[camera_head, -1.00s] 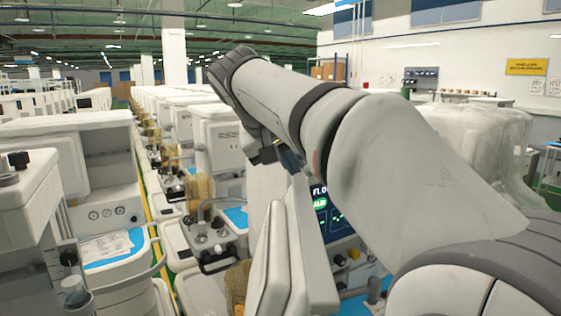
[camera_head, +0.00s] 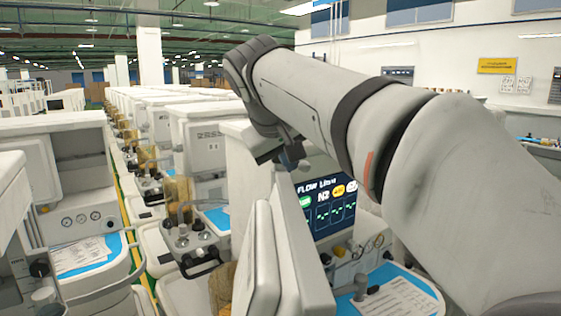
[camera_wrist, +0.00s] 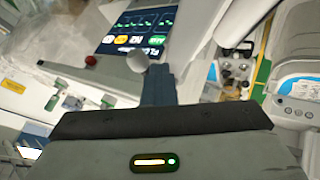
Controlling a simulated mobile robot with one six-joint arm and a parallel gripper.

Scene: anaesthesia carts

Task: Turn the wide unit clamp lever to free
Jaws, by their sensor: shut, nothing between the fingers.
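An anaesthesia cart with a lit flow screen (camera_head: 328,203) stands in front of me. The screen also shows upside down in the wrist view (camera_wrist: 135,30). My gripper (camera_wrist: 160,72) is shut and empty, its dark fingers together in front of the screen. A round grey knob (camera_wrist: 137,61) shows right beside the fingertips; I cannot tell whether they touch or whether it belongs to the clamp lever. A red knob (camera_wrist: 91,60) sits further left. In the head view my gripper (camera_head: 290,160) is small and partly hidden by my arm, near the screen's top edge. No clamp lever is clearly identifiable.
A pale upright panel (camera_head: 285,255) stands close in front of the screen's left side. A blue-topped work surface with a paper (camera_head: 395,298) lies below the screen. Another cart (camera_head: 75,170) stands at left, and rows of carts run back beside a narrow aisle.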

